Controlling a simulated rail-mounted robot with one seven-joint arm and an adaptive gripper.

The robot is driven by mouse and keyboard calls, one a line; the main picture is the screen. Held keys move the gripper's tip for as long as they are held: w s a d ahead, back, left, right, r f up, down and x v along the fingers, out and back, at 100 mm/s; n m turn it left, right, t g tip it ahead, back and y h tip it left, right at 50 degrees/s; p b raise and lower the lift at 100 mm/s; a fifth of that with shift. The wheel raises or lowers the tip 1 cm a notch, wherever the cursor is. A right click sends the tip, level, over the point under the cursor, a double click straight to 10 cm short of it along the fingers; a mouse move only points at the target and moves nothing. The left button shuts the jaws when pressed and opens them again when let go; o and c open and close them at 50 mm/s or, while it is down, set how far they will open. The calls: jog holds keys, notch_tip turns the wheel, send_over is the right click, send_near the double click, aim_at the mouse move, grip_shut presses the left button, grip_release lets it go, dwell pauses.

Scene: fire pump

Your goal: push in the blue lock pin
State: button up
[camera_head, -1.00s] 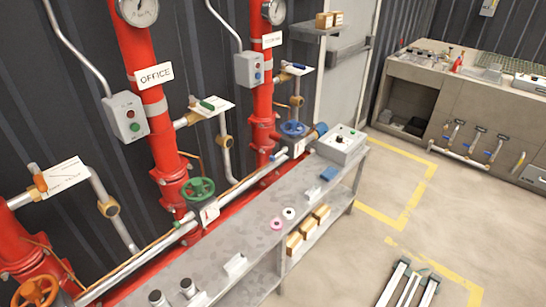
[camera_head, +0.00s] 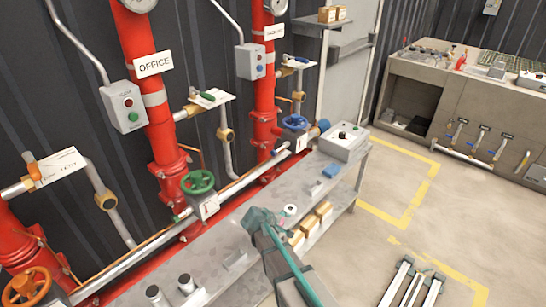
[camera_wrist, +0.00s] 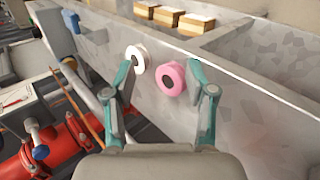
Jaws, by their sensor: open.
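A small blue-capped pin (camera_wrist: 38,150) shows in the wrist view at the left, by a white box and red pipe. It is probably the lock pin. In the head view my gripper (camera_head: 262,220) is above the grey bench, to the front and left of the blue handwheel, away from the pin.
The grey bench (camera_head: 240,205) carries a white ring (camera_wrist: 135,58), a pink ring (camera_wrist: 171,77), a blue block (camera_head: 330,171) and a control box (camera_head: 343,141). Green (camera_head: 199,182) and orange (camera_head: 28,286) handwheels stand left.

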jog(key=w+a+r+n+t, duration=0.4)
jog(key=w+a+r, duration=0.1)
jog(key=w+r, duration=0.65)
jog(key=n+t, duration=0.4)
jog(key=n, duration=0.1)
send_near(272, 154)
jog(key=shift+h, duration=0.3)
jog(key=p+x, duration=0.2)
jog(key=x, duration=0.8)
jog(key=shift+w+f+p, duration=0.1)
jog(key=shift+w+p, duration=0.2)
jog(key=shift+p, duration=0.1)
jog(key=shift+d, duration=0.1)
grip_shut()
